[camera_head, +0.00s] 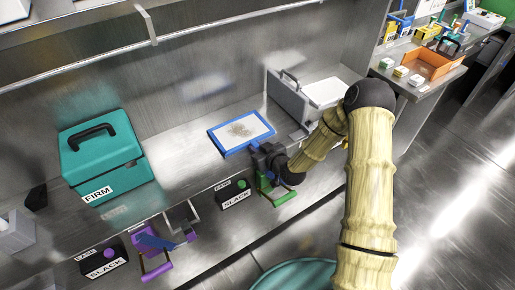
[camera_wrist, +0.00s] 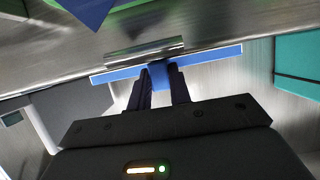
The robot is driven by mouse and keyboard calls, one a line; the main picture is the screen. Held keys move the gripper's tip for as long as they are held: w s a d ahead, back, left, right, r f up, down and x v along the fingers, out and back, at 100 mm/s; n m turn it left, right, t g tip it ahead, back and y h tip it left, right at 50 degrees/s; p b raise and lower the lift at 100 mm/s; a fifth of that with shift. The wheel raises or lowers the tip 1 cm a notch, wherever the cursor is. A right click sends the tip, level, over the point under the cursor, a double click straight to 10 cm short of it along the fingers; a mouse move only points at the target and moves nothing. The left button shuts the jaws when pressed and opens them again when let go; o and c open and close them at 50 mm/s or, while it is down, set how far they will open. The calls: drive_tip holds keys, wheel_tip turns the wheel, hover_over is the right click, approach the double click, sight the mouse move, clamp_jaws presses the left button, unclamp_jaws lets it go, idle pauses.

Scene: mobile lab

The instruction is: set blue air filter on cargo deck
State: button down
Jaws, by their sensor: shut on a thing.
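The blue air filter (camera_head: 214,136) is a flat square with a blue frame and a pale, brown-stained middle. It is over the steel counter near the back wall; whether it touches the counter is unclear. My gripper (camera_head: 262,152) is at its front right edge, shut on it. In the wrist view the filter (camera_wrist: 215,57) shows edge-on as a blue bar, with its blue tab between the two dark fingertips of my gripper (camera_wrist: 161,78). I cannot identify the cargo deck with certainty in either view.
A teal case marked FIRM (camera_head: 105,155) stands left on the counter. A grey upright fixture (camera_head: 287,97) is to the right. Green (camera_head: 278,196) and purple (camera_head: 155,268) brackets and SLACK button boxes line the front edge. An orange bin (camera_head: 436,66) is on the right shelf.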

drive_tip(key=shift+f, duration=0.1)
drive_tip(key=c, duration=1.3)
unclamp_jaws()
drive_tip(key=b+v, duration=0.1)
drive_tip(key=v, duration=1.1)
drive_tip(key=shift+d, duration=0.1)
